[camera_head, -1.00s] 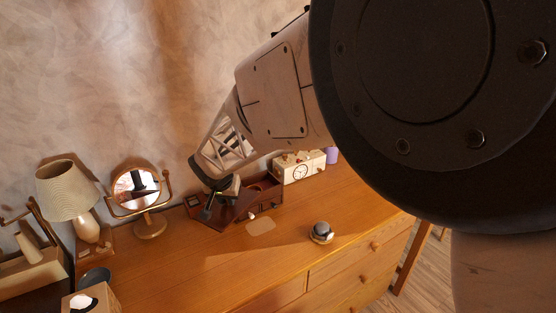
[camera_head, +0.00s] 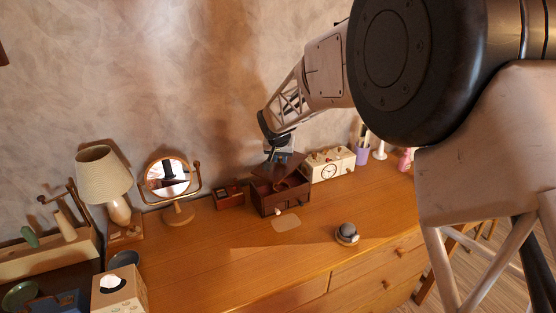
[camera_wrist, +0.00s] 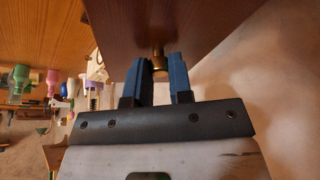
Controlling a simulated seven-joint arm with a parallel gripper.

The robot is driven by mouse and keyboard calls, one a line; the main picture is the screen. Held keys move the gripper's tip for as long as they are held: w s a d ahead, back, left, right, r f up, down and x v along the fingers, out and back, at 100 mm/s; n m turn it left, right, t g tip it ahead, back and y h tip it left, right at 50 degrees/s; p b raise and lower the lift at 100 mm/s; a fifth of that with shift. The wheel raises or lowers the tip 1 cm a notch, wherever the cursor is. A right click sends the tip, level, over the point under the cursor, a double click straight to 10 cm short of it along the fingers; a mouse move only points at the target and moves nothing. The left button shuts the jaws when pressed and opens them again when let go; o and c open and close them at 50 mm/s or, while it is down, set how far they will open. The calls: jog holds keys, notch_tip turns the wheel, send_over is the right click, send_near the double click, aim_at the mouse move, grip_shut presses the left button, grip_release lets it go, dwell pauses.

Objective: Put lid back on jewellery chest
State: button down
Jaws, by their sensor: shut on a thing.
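The jewellery chest (camera_head: 268,203) is a dark red-brown box with small pale knobs, standing on the wooden dresser near the wall. Its lid (camera_head: 287,164) is a dark brown panel above the chest, looking tilted, with part of the open inside showing below it. My gripper (camera_head: 271,154) is above the chest. In the wrist view, the blue fingers of my gripper (camera_wrist: 160,72) are shut on the brass knob (camera_wrist: 159,58) of the lid (camera_wrist: 175,22). I cannot tell whether the lid touches the chest rim.
A small red box (camera_head: 229,197) and a round mirror (camera_head: 169,182) stand left. A round grey-topped object (camera_head: 347,233) sits in front. The dresser's middle front is clear.

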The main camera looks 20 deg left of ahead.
aim_at(280, 167)
jog(key=shift+f, duration=0.15)
jog(key=shift+f, duration=3)
jog(key=shift+f, duration=0.2)
dwell(0.6)
jog(key=shift+c, duration=2.4)
grip_release()
jog(key=shift+r, duration=0.1)
jog(key=shift+r, duration=3.4)
